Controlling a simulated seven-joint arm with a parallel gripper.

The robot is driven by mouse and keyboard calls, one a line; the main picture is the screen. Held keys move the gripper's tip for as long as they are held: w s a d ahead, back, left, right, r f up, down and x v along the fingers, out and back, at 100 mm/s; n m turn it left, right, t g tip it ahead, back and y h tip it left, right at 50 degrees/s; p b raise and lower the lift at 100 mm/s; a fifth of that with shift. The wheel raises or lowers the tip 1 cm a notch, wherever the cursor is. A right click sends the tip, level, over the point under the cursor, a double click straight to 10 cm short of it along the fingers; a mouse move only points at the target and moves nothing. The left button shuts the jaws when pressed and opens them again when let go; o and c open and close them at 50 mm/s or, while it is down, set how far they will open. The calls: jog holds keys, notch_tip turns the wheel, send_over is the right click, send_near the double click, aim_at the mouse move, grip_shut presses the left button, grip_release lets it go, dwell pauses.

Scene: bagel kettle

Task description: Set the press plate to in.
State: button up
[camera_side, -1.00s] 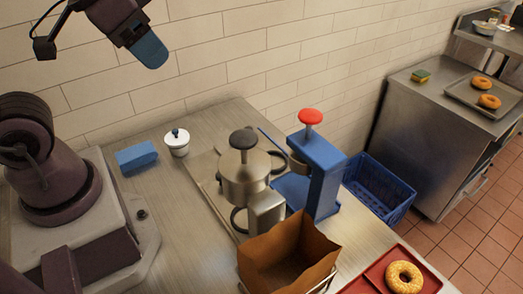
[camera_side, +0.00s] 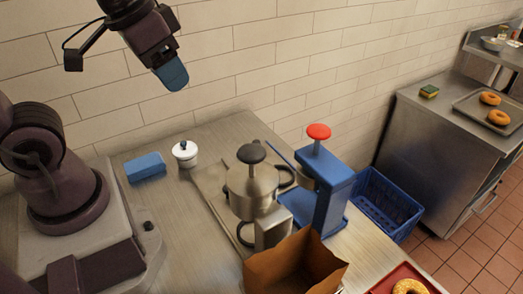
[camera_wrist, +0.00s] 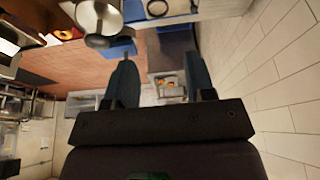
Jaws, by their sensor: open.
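The blue press (camera_side: 328,190) stands on the steel counter in the side view, with a red knob (camera_side: 318,131) raised on a short rod above its top. Its press plate cannot be made out clearly. My gripper (camera_side: 172,76) is high in front of the tiled wall, left of the press and well above the counter. In the wrist view my gripper (camera_wrist: 160,62) has its two blue fingers apart with nothing held between them. A steel pot-like device (camera_side: 251,190) with a black knob (camera_side: 251,153) stands just left of the press.
A blue block (camera_side: 145,167) and a white lidded pot (camera_side: 185,154) sit at the back left. A brown paper bag (camera_side: 297,262) stands in front of the press. A red tray (camera_side: 400,275) with a bagel (camera_side: 409,287) is at front right. A blue crate (camera_side: 384,203) lies beyond.

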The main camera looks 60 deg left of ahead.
jog(key=w+a+f+g, duration=0.45)
jog(key=w+f, duration=0.35)
jog(key=w, duration=0.3)
jog(key=m, duration=0.5)
send_near(256, 141)
notch_tip(256, 141, down, 10)
jog(key=shift+s+f, duration=0.15)
jog(key=shift+f, duration=0.1)
